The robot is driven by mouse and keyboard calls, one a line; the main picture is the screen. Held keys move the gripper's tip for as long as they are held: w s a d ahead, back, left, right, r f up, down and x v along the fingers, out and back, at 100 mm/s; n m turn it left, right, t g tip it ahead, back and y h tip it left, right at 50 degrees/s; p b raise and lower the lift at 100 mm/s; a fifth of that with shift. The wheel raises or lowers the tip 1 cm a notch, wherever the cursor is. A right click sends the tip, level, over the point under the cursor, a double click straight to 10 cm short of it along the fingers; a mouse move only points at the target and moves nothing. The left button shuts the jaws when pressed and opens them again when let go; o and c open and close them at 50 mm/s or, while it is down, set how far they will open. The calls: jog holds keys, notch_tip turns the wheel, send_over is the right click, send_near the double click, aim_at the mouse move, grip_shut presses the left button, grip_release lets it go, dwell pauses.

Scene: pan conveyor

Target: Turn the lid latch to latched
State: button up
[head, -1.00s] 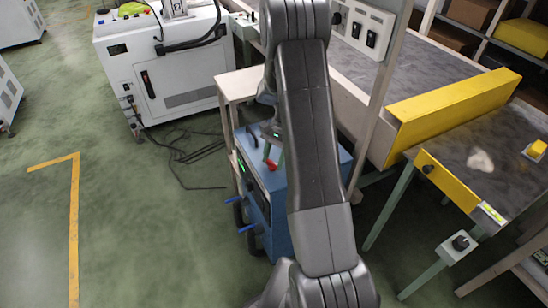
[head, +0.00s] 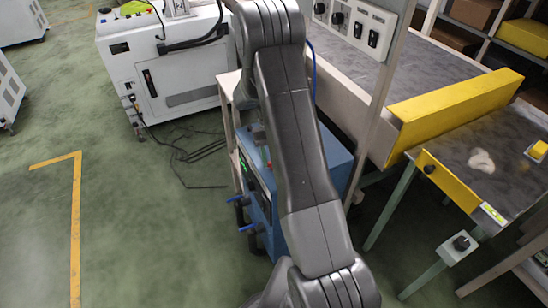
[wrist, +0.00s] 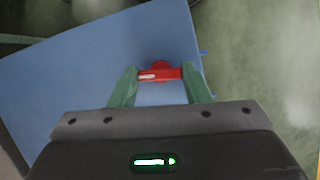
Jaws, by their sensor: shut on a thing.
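The lid latch (wrist: 160,75) is a red bar with a pale mark and a rounded red hub behind it. It lies crosswise between the green fingers of my gripper (wrist: 159,72) in the wrist view. My gripper is shut on it, with a finger at each end of the bar. The latch sits near one edge of the blue lid surface (wrist: 85,75). I cannot read any latched mark.
A conveyor with a yellow side guard (head: 455,108) stands on the right. A switch panel (head: 355,24) on a post rises close to my arm. A white machine (head: 165,75) stands at the back left, with black cables on the floor. The green floor at left is clear.

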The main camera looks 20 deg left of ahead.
jog(key=shift+n+t+h, duration=0.3)
jog(key=shift+n+t, duration=0.1)
jog(key=shift+n, duration=0.7)
jog(key=o, duration=1)
jog(key=v, duration=1.4)
jog(key=shift+f, duration=0.25)
jog(key=x, duration=1.3)
jog(key=shift+s+d+f, duration=0.1)
jog(key=shift+s+f, duration=0.05)
jog(key=shift+f, duration=0.1)
